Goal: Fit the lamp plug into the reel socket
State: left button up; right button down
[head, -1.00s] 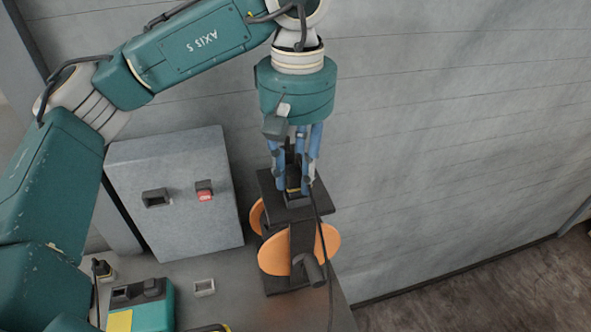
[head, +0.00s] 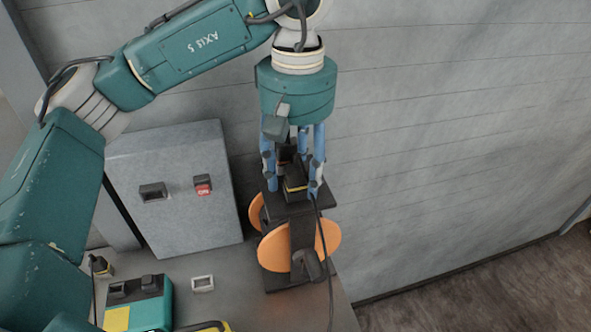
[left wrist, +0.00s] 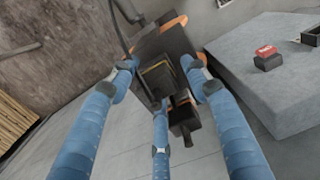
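The lamp plug (head: 295,186) is a dark block with a yellow band. It stands on the black top of the cable reel (head: 272,249), which has orange discs. The plug's cable (head: 324,240) hangs down over the reel's front. The reel socket is hidden under the plug, so I cannot tell how deep the plug sits. My left gripper (head: 292,187) is open around the plug, its blue fingers spread and apart from it. In the left wrist view the plug (left wrist: 157,78) sits between the spread fingers (left wrist: 160,90). My right gripper is not in view.
A grey control box (head: 175,222) with a black socket and a red switch stands left of the reel. A teal and yellow box (head: 140,306) and a small pale frame (head: 203,284) are on the counter (head: 255,295). A grey panelled wall (head: 450,130) is behind.

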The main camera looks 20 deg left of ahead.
pick_arm(q)
notch_tip(320, 180, up, 12)
dwell(0.6)
